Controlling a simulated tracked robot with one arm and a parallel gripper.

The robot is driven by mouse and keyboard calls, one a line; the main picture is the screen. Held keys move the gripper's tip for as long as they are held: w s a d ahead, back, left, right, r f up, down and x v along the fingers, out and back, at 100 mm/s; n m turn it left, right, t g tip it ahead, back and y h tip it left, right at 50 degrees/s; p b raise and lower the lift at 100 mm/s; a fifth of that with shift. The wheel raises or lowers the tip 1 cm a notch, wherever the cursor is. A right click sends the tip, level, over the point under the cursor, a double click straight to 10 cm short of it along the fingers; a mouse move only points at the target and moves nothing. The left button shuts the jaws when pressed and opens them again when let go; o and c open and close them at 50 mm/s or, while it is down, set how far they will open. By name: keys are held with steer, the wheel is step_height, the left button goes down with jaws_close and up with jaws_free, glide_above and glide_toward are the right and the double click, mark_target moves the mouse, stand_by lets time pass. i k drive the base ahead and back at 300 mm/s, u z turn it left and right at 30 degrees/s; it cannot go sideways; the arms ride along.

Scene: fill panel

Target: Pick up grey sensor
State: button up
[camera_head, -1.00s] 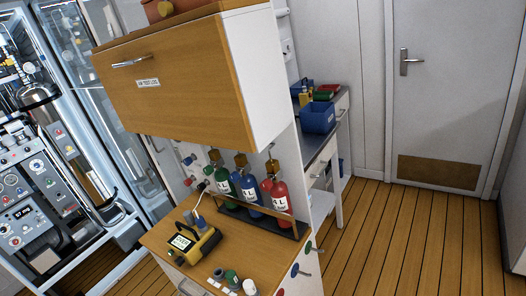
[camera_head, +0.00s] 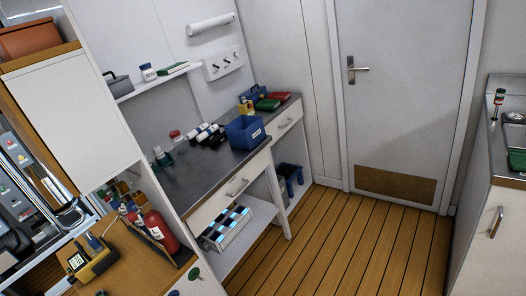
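I cannot pick out a grey sensor for certain in this view. A yellow handheld device with a small screen (camera_head: 82,263) sits on the wooden bench top (camera_head: 135,262) at the lower left. Small black and white items (camera_head: 208,134) lie on the dark countertop (camera_head: 190,182), too small to identify. My gripper does not show in the frame.
A blue bin (camera_head: 245,132) stands on the dark countertop, with a crate (camera_head: 226,228) on the shelf below. A red cylinder (camera_head: 160,230) stands on the wooden bench. A closed door (camera_head: 400,90) is at the back, and a cabinet (camera_head: 480,235) stands at right. The plank floor (camera_head: 335,240) between is clear.

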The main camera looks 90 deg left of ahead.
mark_target(169, 171)
steer(key=u, duration=0.05)
steer(key=i, duration=1.95)
steer(key=u, duration=3.9)
steer(key=i, duration=1.05)
steer(key=z, duration=0.25)
